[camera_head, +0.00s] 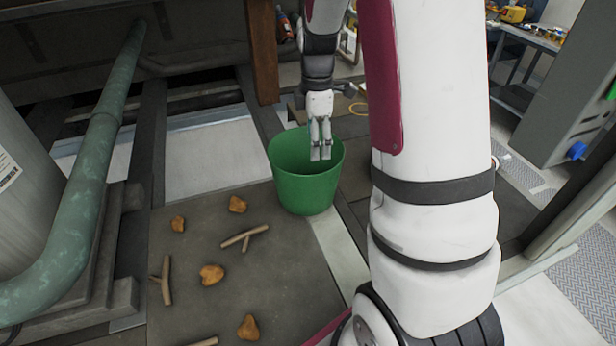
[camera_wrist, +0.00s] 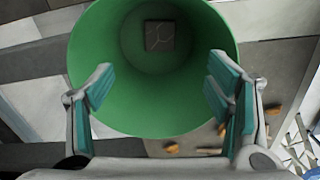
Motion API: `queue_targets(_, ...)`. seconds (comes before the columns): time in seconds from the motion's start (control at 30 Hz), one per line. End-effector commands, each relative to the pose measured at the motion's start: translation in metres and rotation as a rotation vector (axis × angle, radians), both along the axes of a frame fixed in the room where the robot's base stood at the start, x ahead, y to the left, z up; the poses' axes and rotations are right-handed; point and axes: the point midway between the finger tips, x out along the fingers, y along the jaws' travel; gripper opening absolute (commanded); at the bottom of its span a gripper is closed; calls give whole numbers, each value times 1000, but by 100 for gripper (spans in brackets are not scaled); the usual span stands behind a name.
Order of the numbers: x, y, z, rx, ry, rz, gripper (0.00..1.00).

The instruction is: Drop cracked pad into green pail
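The green pail (camera_head: 306,185) stands upright on the floor near the middle of the head view. It also fills much of the wrist view (camera_wrist: 150,115), seen from above through its open mouth. A small dark square pad (camera_wrist: 160,36) with pale crack lines lies at the bottom of the pail in the wrist view. The pail wall hides it in the head view. My gripper (camera_head: 320,153) is over the pail's mouth, pointing down. In the wrist view its two teal-padded fingers (camera_wrist: 162,92) are spread apart with nothing between them.
A dark mat (camera_head: 240,285) left of and in front of the pail carries several orange-brown lumps (camera_head: 211,274) and sticks (camera_head: 243,237). A green pipe (camera_head: 90,165) and a grey tank (camera_head: 25,190) stand at the left. A grey cabinet (camera_head: 560,100) stands at the right.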

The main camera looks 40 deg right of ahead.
Motion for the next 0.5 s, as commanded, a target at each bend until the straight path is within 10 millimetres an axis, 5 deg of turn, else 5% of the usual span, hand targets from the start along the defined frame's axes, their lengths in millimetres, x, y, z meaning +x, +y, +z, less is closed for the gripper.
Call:
queue_targets(0.27, 1, 0, 8, 0, -2, 0, 73)
queue_targets(0.5, 1, -1, 52, -2, -7, 0, 73)
